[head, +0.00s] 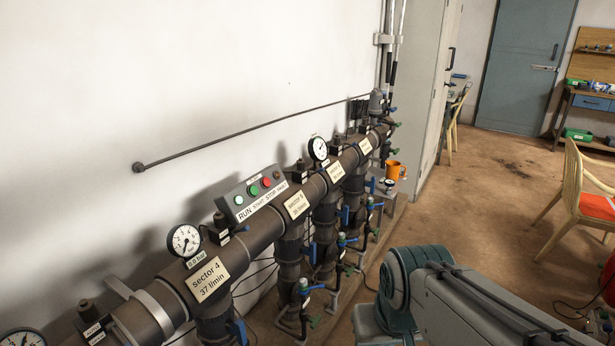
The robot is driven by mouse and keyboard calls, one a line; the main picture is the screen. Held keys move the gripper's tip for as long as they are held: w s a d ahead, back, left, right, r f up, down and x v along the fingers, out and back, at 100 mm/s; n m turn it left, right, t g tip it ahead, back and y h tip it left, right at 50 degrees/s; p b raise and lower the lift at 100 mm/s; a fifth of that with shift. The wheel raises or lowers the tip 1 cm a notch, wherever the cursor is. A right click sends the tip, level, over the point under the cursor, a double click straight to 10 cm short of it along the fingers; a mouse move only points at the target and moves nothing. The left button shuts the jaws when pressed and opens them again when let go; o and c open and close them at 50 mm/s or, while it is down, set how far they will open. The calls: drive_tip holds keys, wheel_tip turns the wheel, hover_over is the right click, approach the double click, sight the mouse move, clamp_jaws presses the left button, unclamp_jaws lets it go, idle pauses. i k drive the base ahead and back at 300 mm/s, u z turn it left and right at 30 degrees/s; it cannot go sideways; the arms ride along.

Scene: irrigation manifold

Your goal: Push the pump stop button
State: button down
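The pump control box (255,192) is a grey box behind the big pipe, against the white wall, left of centre. Its label strip reads RUN, START, STOP and a last word too small to read surely. The red button (266,182) sits above the word STOP. To its left are a green button (254,190) and a pale lamp (239,200); to its right is a darker button (281,176). My arm shows at the lower right, apart from the box, and its gripper is outside the view. Nothing covers the red button.
The dark manifold pipe (255,236) runs diagonally in front of the box, with gauges such as this one (184,241), sector plates and blue-handled valves below. A chair (590,200) stands right; brown floor (480,210) is open between.

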sight(266, 182)
drive_tip(key=z, duration=1.05)
drive_tip(key=i, duration=1.95)
drive_tip(key=u, duration=3.9)
